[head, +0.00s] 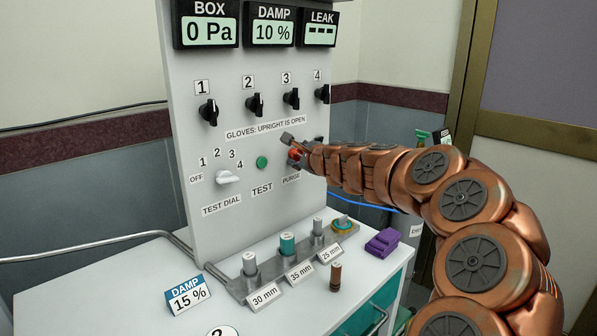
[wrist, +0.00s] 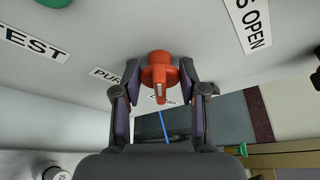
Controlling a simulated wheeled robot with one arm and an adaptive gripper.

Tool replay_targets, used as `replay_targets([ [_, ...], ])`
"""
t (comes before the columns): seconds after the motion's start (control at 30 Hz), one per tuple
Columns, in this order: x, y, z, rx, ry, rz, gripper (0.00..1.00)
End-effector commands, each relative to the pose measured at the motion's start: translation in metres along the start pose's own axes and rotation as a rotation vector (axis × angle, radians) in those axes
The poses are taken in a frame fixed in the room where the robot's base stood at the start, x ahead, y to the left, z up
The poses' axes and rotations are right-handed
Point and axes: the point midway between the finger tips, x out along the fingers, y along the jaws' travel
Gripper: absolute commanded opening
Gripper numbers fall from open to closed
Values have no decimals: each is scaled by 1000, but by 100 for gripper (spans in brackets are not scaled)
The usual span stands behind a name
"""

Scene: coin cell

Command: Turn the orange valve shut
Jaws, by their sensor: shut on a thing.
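The orange valve (wrist: 158,72) is a round knob with a raised grip bar and a pale mark, set on the grey panel (wrist: 110,25). In the wrist view, my gripper (wrist: 160,84) has one finger on each side of it and is shut on it. In the head view, the valve (head: 294,156) shows as a small orange patch above the PURGE label, mostly hidden by my gripper (head: 292,147). The bar's exact angle on the panel is hard to tell.
Black glove knobs (head: 255,105) sit above on the panel. A green test button (head: 262,163) and a white test dial (head: 229,177) are to the left. Below, the bench holds metal holders (head: 287,246), a purple block (head: 382,242) and a brown cylinder (head: 335,276).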

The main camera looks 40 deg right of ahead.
Motion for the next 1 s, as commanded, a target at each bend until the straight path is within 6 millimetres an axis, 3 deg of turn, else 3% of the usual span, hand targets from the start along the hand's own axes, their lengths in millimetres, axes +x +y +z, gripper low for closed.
replay_targets([
  [0.03,2,8,-3,-38,-5,-15,7],
  [0.5,2,8,-4,-394,-3,-165,7],
  [1.0,2,6,-2,-602,-1,-247,7],
])
